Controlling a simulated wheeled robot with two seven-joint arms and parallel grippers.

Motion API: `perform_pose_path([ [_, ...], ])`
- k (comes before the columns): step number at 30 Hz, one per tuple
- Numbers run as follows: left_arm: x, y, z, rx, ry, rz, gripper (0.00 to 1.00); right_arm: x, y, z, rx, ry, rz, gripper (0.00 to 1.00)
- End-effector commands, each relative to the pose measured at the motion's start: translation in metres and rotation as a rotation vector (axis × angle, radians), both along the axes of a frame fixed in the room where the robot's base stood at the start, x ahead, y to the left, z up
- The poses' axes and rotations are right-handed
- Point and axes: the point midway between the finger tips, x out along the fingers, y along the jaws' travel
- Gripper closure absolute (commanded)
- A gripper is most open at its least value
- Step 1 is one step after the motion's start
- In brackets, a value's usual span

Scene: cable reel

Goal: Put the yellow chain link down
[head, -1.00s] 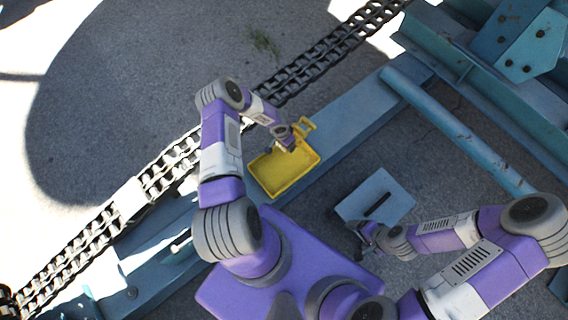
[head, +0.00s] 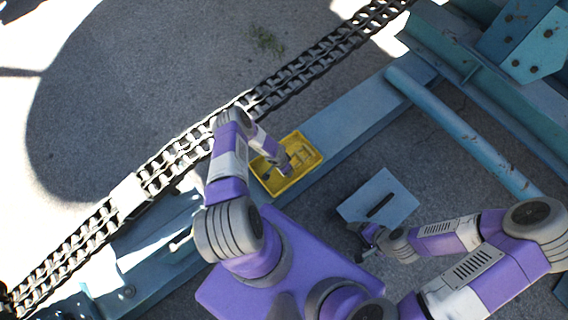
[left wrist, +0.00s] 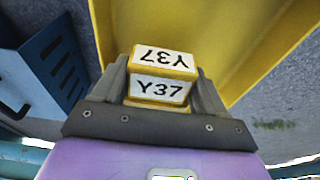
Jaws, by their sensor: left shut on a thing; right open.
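My left gripper (head: 278,170) is over the yellow tray (head: 308,151) in the head view. In the left wrist view its two fingers are shut on the yellow chain link (left wrist: 162,77), which has white faces marked Y37. The tray's yellow wall (left wrist: 235,35) fills much of the background there. In the head view the link is hard to make out against the tray and gripper. I cannot tell whether it touches the tray floor. My right gripper (head: 362,238) is open and empty beside the blue slotted plate.
The blue plate (head: 372,197) with a dark slot lies right of the tray. The tray rests on a blue beam (head: 350,120). A dark double chain (head: 325,50) runs diagonally behind it. A blue pipe (head: 465,135) lies to the right.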

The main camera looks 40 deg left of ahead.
Motion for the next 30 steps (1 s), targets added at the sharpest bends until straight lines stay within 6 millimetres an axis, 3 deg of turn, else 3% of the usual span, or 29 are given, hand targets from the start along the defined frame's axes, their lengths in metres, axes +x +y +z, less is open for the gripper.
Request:
perform_pose_path([
  [9,0.001,0.000,-0.037,0.001,-0.001,-0.002,0.83,0.000,0.000,-0.023,0.000,0.000,0.000,0.17],
  [21,0.001,0.000,-0.039,0.001,-0.002,-0.001,0.83,0.000,0.000,-0.021,0.000,0.000,0.000,0.17],
  [22,0.000,0.000,-0.040,0.001,0.000,-0.001,0.24,0.000,0.000,-0.021,0.000,0.000,0.000,0.17],
  [26,0.000,0.000,-0.039,0.001,0.000,-0.001,0.05,0.000,0.000,-0.021,0.000,0.000,0.000,0.17],
  [30,0.000,0.000,-0.039,0.001,0.000,-0.001,0.02,0.000,0.000,-0.022,0.000,0.000,0.000,0.17],
])
